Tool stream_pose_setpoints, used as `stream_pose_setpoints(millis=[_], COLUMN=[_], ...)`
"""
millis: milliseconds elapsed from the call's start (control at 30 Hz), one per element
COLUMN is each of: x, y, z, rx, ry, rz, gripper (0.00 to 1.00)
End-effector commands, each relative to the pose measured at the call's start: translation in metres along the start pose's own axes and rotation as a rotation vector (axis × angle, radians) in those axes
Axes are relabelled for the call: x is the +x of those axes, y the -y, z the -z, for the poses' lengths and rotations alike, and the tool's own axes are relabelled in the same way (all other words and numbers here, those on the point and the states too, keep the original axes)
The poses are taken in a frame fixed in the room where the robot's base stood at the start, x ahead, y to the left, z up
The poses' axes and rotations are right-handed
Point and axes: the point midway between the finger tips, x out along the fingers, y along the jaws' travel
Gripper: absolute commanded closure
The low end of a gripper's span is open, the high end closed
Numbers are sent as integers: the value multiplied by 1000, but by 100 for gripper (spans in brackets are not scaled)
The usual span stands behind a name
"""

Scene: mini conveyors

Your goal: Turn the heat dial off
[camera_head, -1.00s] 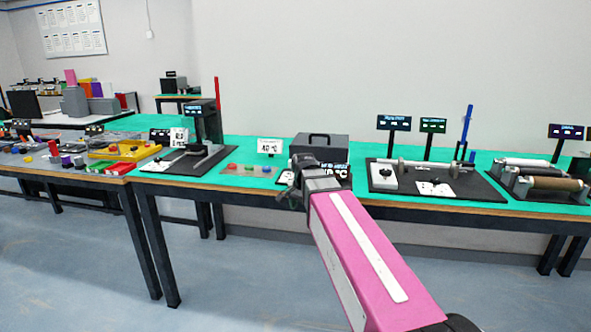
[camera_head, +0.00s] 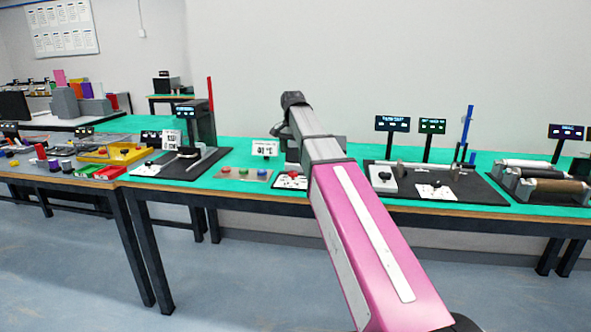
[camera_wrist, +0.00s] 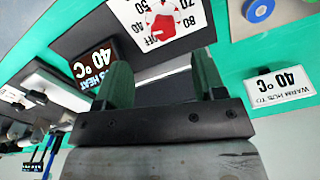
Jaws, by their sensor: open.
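The heat dial (camera_wrist: 165,14) shows at the top of the wrist view as a red and white shape on a white card printed 50, 70, 80 and partly legible OFF. Which mark it points to is unclear. A dark display reading 40 °C (camera_wrist: 93,62) with HEAT lettering stands to its left. My gripper (camera_wrist: 160,72) has two green fingers spread apart with nothing held between them; the dial lies beyond the fingertips, apart from them. In the head view the dial's white card (camera_head: 291,182) lies beside my arm, which hides most of the heater.
A white sign reading 40 °C (camera_wrist: 280,86) stands on the green table right of my gripper; it also shows in the head view (camera_head: 264,148). A panel with coloured buttons (camera_head: 243,174) lies to the left. A black tray with a rod (camera_head: 470,188) lies right.

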Motion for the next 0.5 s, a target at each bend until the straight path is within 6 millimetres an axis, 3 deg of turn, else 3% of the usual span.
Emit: stream_pose_setpoints(millis=[67, 200, 500], x=[-12, -12, 30], y=[5, 5, 3], z=[6, 7, 5], rx=[-19, -31, -30], ry=[5, 10, 11], rz=[-4, -8, -8], gripper=[36, 36, 36])
